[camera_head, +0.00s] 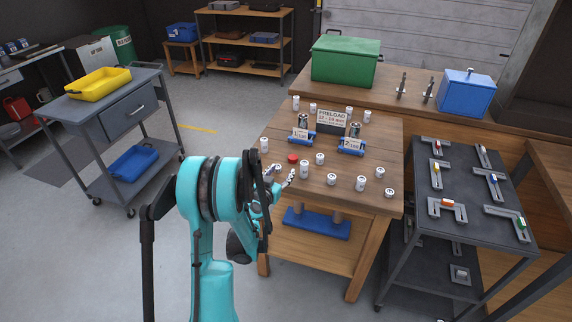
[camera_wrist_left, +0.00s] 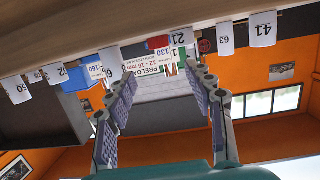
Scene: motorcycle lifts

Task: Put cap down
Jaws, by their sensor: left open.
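A small round red cap (camera_head: 293,157) lies on the wooden table (camera_head: 385,140), near its left front part. It also shows as a red patch in the left wrist view (camera_wrist_left: 158,42), where the picture is upside down. My left gripper (camera_head: 284,174) is at the front left of the table, just short of the cap in the picture. Its two fingers stand apart in the left wrist view (camera_wrist_left: 167,75), with nothing held between them. I cannot tell how high the fingertips are above the tabletop. My right gripper is not in view.
Several white numbered cylinders stand around the cap, including one beside it (camera_head: 304,169). Two blue holders, one on the left (camera_head: 301,139) and one on the right (camera_head: 351,147), stand behind with a preload sign (camera_head: 331,118). A dark tool cart (camera_head: 465,200) stands to the right.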

